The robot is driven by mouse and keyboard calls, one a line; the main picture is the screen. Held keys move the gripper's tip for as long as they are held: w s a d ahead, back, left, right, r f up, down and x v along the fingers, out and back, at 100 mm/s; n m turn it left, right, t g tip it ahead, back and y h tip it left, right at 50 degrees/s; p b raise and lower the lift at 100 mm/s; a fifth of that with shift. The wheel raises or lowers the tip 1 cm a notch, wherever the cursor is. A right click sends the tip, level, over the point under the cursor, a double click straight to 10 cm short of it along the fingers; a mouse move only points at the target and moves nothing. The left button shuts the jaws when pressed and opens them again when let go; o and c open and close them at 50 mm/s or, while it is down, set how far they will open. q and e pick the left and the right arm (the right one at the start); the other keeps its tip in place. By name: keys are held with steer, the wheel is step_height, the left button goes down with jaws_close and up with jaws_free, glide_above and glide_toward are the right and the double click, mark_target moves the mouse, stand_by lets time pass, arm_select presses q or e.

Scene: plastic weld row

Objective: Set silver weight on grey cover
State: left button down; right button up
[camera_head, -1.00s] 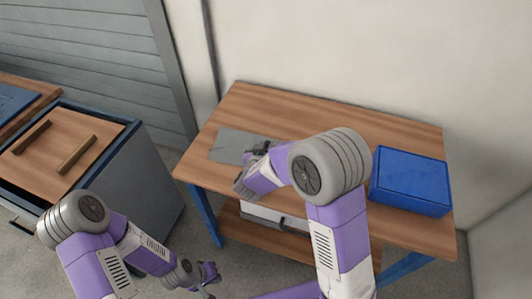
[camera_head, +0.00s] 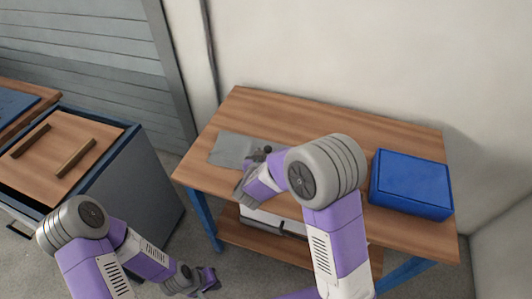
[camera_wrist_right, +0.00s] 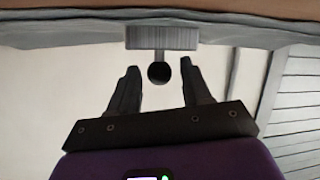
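The silver weight is a grey block (camera_wrist_right: 162,38) with a dark round knob (camera_wrist_right: 159,74) on a thin stem. It stands on the grey cover, which shows in the wrist view as a grey band (camera_wrist_right: 60,32). In the head view, the flat grey cover (camera_head: 228,147) lies on the bench, and the weight (camera_head: 262,151) is small at its right part, partly hidden by my right arm. My right gripper (camera_wrist_right: 159,66) is open, with its fingers apart on either side of the knob in the picture and no contact visible. My left gripper (camera_head: 208,280) hangs low, away from the bench.
A blue box (camera_head: 411,182) stands on the right of the wooden bench (camera_head: 320,120). A white and grey item (camera_head: 272,222) sits on the lower shelf. A cabinet (camera_head: 150,185) with a wooden panel and two bars stands at left. The bench's back strip is clear.

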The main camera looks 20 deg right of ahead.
steer(key=shift+o, duration=0.4)
steer(key=shift+s+a+f, duration=0.1)
steer(key=shift+s+f, duration=0.15)
steer(key=shift+f, duration=0.3)
steer(key=shift+r, duration=0.35)
steer(key=r+p+v, duration=0.1)
steer(key=p+v, duration=0.3)
steer(key=v, duration=0.8)
steer(key=shift+w, duration=0.2)
